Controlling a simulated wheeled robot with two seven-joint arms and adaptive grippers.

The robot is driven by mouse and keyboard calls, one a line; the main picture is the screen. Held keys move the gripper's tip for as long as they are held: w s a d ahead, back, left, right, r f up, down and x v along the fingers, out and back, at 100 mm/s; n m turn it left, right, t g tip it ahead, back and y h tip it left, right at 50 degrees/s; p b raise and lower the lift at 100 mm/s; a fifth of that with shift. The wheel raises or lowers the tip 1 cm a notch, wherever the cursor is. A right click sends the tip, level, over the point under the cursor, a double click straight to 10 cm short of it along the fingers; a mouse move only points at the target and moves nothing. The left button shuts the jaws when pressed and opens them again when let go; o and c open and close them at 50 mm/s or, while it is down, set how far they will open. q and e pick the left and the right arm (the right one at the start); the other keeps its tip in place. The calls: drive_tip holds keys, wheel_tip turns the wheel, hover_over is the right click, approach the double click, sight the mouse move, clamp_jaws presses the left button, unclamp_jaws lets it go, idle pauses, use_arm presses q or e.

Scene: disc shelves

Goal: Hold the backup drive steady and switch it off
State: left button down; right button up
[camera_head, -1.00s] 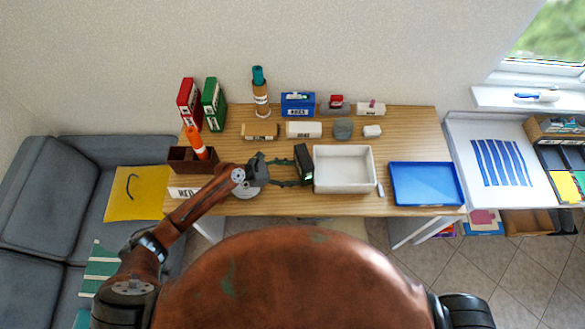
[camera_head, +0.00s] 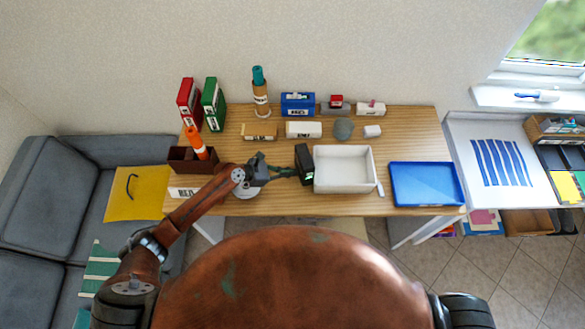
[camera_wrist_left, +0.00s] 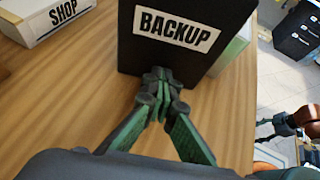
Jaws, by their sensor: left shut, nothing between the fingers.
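The backup drive (camera_head: 304,164) is a black upright box on the table, just left of the white tray. In the left wrist view the drive (camera_wrist_left: 185,50) shows a white label reading BACKUP on its near face. My left gripper (camera_head: 297,172) is shut and empty, its fingertips at the drive's left side. In the left wrist view the shut fingertips (camera_wrist_left: 160,85) are at the lower part of the labelled face; I cannot tell whether they touch it. A small green spot shows low on the drive's front in the head view. My right gripper is not in view.
A white tray (camera_head: 345,186) stands close right of the drive, and a blue tray (camera_head: 426,203) farther right. A white box labelled SHOP (camera_wrist_left: 42,17) lies left in the wrist view. Binders (camera_head: 213,104) and several small boxes line the back.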

use_arm(q)
drive_tip(key=c, duration=2.7)
unclamp_jaws()
drive_tip(key=o, duration=1.5)
drive_tip(key=shift+o, duration=0.2)
